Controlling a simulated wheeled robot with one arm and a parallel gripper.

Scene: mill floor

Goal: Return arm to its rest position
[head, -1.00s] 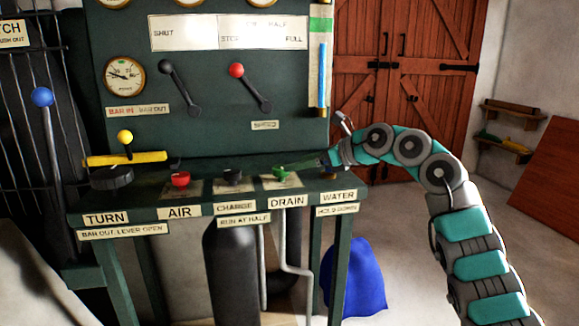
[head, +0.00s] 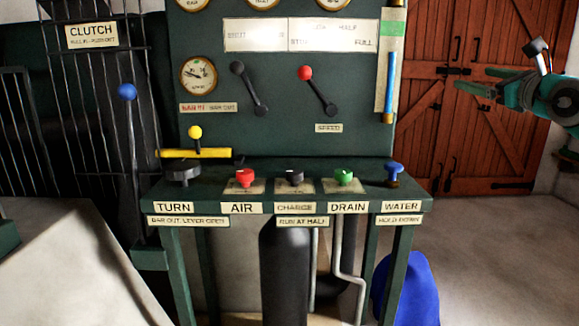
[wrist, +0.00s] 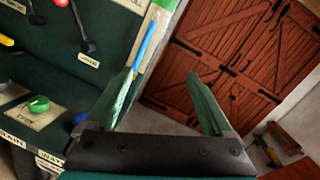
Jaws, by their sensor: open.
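My gripper (head: 482,84) is in the upper right of the head view, raised to the right of the green control panel and in front of the wooden doors. In the wrist view my gripper (wrist: 165,105) shows its two green fingers spread apart with nothing between them. The blue WATER knob (head: 394,172) and green DRAIN knob (head: 344,177) stand on the bench shelf, apart from my gripper. The green knob also shows at the left of the wrist view (wrist: 38,103). Most of my arm is outside the head view.
The green bench (head: 300,203) carries a red AIR knob (head: 244,178), a dark CHARGE knob (head: 295,177) and a yellow bar (head: 195,153). Two levers sit on the panel (head: 275,140). A blue sack (head: 410,290) lies below right. Floor before the doors (head: 475,230) is clear.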

